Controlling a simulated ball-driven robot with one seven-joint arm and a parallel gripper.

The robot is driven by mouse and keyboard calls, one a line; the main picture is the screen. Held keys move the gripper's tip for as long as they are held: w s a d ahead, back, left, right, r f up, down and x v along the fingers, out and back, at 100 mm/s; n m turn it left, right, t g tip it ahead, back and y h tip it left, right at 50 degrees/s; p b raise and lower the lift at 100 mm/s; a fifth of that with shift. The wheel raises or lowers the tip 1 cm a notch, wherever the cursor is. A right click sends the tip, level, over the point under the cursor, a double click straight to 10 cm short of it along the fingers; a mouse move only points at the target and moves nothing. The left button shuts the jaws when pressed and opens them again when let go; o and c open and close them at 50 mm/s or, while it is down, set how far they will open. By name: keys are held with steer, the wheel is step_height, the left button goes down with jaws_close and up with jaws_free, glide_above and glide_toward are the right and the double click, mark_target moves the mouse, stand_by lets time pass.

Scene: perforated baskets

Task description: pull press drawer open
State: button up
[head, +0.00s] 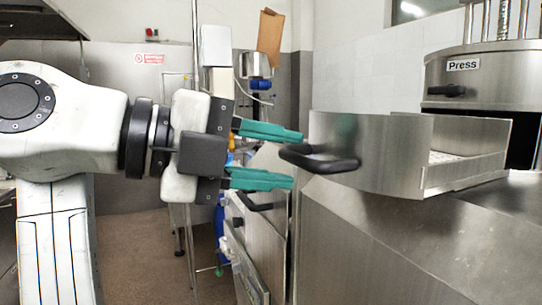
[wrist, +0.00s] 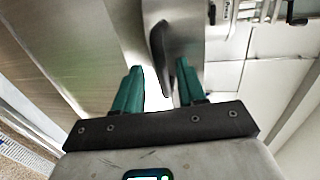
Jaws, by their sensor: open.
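The press (head: 480,75) is a rounded steel unit labelled "Press" at the right of the head view. Its steel drawer (head: 375,140), with a curved front, stands out well forward of the press body, over the steel counter. A black bar handle (head: 325,162) juts from the drawer front. My gripper (head: 296,160) is open, its teal fingers pointing at the drawer, one above and one below the handle's outer end. In the wrist view the dark handle (wrist: 161,50) reaches between the fingers, nearer the right one. Contact cannot be told.
The steel counter (head: 420,245) fills the lower right below the drawer. A lower cabinet with a black handle (head: 255,203) stands ajar below my gripper. A metal stand with containers (head: 255,65) is behind. Open floor (head: 145,245) shows at the lower left.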

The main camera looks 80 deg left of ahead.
steer(key=shift+s, duration=0.1)
steer(key=b+v, duration=0.1)
steer(key=v, duration=0.9)
steer(key=shift+s+b, duration=0.3)
steer(key=shift+d+r, duration=0.1)
